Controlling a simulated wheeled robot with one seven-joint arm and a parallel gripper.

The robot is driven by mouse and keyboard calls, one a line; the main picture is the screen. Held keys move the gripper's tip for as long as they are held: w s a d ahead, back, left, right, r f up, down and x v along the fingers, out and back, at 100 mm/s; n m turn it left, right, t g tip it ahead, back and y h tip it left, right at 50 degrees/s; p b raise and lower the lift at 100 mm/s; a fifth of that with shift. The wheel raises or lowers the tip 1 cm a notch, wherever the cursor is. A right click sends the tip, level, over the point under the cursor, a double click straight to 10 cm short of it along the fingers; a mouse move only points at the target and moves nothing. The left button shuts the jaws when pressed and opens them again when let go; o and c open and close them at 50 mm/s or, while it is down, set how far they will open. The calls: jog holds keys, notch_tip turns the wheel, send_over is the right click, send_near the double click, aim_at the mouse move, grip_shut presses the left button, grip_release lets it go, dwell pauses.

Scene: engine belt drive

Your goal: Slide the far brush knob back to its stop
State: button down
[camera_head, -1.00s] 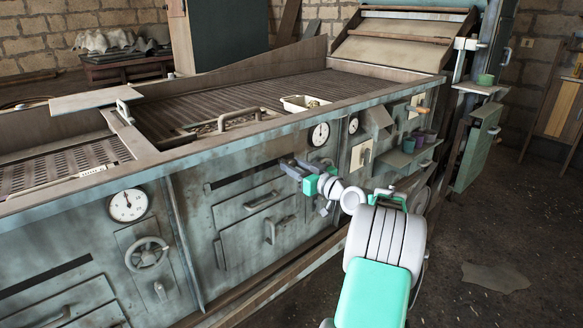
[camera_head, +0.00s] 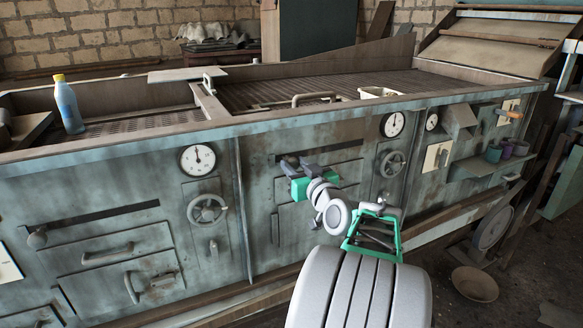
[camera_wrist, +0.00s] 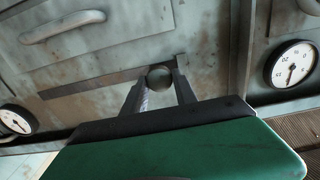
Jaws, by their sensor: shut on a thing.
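The brush knob (camera_wrist: 160,77) is a round, dull grey ball between my two finger tips in the wrist view. My gripper (camera_head: 298,167) is shut on it at the oven front panel. The knob stands at a dark horizontal slot (camera_head: 335,147), which also shows in the wrist view (camera_wrist: 95,84). In the head view the slot runs on to the right of my gripper, so the knob is near its left end. My fingers mostly hide the knob in the head view. Another knob (camera_head: 37,238) sits at the left end of a second slot (camera_head: 100,222).
A gauge (camera_head: 197,159) and handwheel (camera_head: 207,209) are left of my gripper; another gauge (camera_head: 392,124) and handwheel (camera_head: 392,164) are right. Drawer handles stick out below. A blue bottle (camera_head: 69,105) stands on top at left.

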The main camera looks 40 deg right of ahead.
jog(key=shift+w+a+f, duration=0.1)
jog(key=shift+a, duration=0.05)
jog(key=c, duration=1)
grip_release()
jog(key=shift+a, duration=0.1)
jog(key=shift+s, duration=0.35)
jog(key=v, duration=0.7)
jog(key=shift+a, duration=0.1)
